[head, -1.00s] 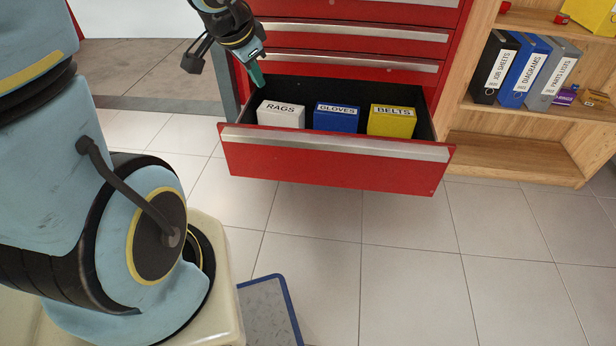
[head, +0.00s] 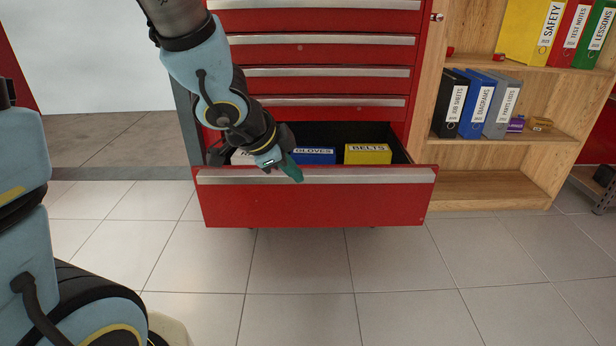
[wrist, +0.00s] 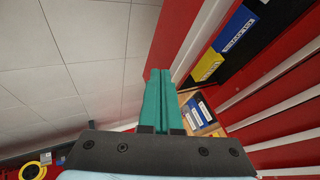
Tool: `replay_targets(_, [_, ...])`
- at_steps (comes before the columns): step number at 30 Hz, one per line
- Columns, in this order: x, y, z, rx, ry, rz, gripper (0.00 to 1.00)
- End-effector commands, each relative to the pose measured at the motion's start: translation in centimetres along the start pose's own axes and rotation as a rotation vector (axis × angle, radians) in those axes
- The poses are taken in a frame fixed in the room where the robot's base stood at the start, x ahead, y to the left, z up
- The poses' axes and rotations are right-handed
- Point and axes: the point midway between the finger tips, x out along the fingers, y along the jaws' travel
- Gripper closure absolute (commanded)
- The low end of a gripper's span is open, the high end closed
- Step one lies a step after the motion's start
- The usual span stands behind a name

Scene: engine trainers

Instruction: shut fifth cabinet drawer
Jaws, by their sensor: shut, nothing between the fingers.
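The open bottom drawer (head: 318,205) of the red cabinet has a red front with a silver handle strip along its top. It holds a white box, mostly behind my arm, a blue GLOVES box (head: 316,156) and a yellow BELTS box (head: 368,154). My gripper (head: 294,173) has green fingers, shut and empty. In the head view it overlaps the top of the drawer front, left of its middle; I cannot tell whether it touches. In the wrist view the shut fingers (wrist: 157,75) are beside the drawer front, with the blue and yellow boxes to their right.
The red cabinet's upper drawers (head: 320,78) look shut above the open one. A wooden shelf (head: 485,188) with binders stands to the right. The tiled floor in front of the drawer is clear.

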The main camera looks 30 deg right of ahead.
Motion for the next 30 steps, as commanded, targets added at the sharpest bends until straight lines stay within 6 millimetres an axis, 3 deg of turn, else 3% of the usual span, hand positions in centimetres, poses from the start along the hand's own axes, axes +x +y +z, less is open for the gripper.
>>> replay_targets(17, [2.8,-0.1,0.0,0.004,-0.012,-0.001,1.0])
replay_targets(18, [4.6,0.2,0.4,0.004,-0.01,-0.001,1.0])
replay_targets(24, [8.7,0.1,0.4,0.003,-0.008,-0.003,1.0])
replay_targets(30, [9.5,-2.8,0.2,0.001,-0.006,-0.006,1.0])
